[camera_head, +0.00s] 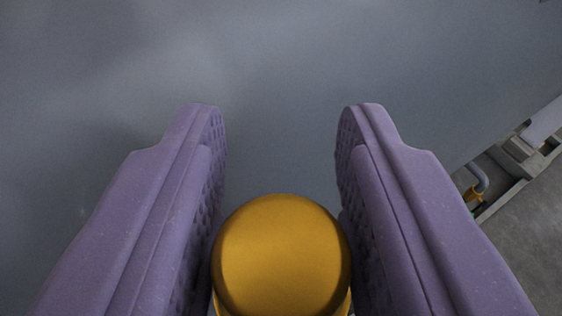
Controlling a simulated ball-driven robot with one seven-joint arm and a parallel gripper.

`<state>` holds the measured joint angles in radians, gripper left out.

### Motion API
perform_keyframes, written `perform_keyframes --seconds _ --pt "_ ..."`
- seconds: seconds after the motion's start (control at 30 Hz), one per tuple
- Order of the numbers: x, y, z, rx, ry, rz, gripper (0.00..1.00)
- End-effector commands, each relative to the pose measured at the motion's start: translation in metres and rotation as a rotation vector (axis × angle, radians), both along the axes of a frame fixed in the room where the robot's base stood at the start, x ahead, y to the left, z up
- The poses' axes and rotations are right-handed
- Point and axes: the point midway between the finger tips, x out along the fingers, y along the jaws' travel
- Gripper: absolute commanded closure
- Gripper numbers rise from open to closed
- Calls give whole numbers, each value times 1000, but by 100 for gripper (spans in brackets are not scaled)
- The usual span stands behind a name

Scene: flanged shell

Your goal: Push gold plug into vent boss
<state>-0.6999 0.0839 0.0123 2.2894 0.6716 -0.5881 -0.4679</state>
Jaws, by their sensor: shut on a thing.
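The gold plug (281,255) shows at the bottom middle of the camera view as a rounded, shiny gold end. My gripper (281,150) has two purple fingers with textured inner pads, one on each side of the plug. The fingers are shut on the plug, and their tips reach beyond its visible end. The lower part of the plug is cut off by the picture's bottom edge. I cannot make out the vent boss in this view.
A smooth grey-blue surface (280,60) fills most of the view beyond the fingers. At the right edge, past that surface's slanting border, are grey blocky structures (515,150), a bent pipe with a gold-coloured fitting (475,192), and a grey floor-like area (535,235).

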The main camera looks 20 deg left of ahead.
Motion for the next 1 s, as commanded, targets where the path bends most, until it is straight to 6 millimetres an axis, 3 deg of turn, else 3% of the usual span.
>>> perform_keyframes --seconds 0.53,0.57,0.67,1.0 --pt "0 0 -15 0 0 0 91" --pt "0 0 -14 0 0 0 55" --pt "0 0 -13 0 0 0 32" --pt "-4 -1 -11 2 -1 1 32"
